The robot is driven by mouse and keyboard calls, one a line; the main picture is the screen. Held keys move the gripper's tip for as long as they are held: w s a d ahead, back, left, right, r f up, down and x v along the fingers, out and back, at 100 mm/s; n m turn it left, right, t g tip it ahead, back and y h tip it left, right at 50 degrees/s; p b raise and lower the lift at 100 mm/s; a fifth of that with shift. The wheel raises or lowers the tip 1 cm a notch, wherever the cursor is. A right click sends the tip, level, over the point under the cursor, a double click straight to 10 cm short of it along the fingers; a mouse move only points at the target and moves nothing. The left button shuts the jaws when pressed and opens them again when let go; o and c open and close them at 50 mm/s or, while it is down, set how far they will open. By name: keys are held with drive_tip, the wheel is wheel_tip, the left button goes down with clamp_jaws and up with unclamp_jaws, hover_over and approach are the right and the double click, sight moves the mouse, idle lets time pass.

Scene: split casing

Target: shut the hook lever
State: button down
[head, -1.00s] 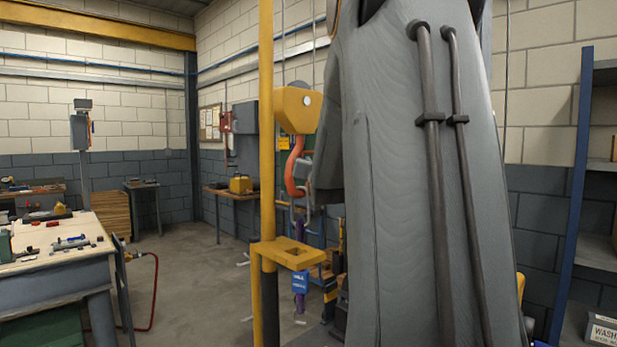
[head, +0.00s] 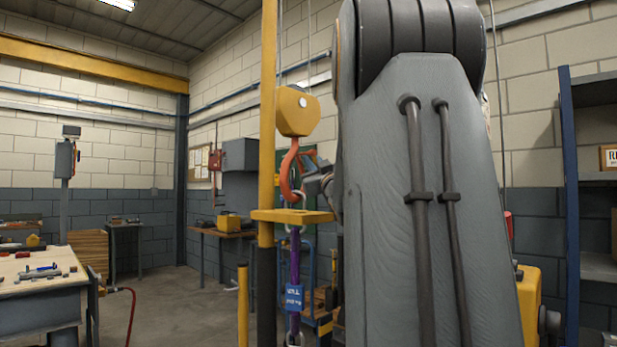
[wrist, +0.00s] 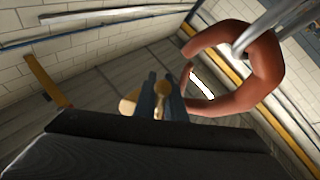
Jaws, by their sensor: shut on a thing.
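The orange hook (head: 287,172) hangs under a yellow block (head: 298,111) at the middle of the head view. In the wrist view the hook (wrist: 268,68) curves large at the upper right, with a grey metal ring (wrist: 285,27) through it. My gripper (head: 318,184) is just right of the hook, partly hidden by my arm. In the wrist view my gripper (wrist: 161,84) has its two dark fingers closed on a small brass-coloured piece, the hook lever (wrist: 161,101). Most of the lever is hidden by the fingers, so its angle is unclear.
A yellow post (head: 267,120) with a flat yellow bracket (head: 293,215) stands left of and below my gripper. A purple sling with a blue tag (head: 294,297) hangs below it. A workbench (head: 38,300) is at far left, blue shelving (head: 566,180) at right.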

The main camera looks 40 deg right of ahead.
drive_tip(key=shift+r+n+t+y+b, duration=0.2)
drive_tip(key=shift+n+t+y+b, duration=0.55)
drive_tip(key=shift+n, duration=0.45)
drive_tip(key=c, duration=2.1)
unclamp_jaws()
drive_tip(key=shift+r, duration=0.1)
drive_tip(key=shift+d, duration=0.1)
drive_tip(key=b+v, duration=0.1)
drive_tip(key=v, duration=0.7)
drive_tip(key=shift+r, duration=0.1)
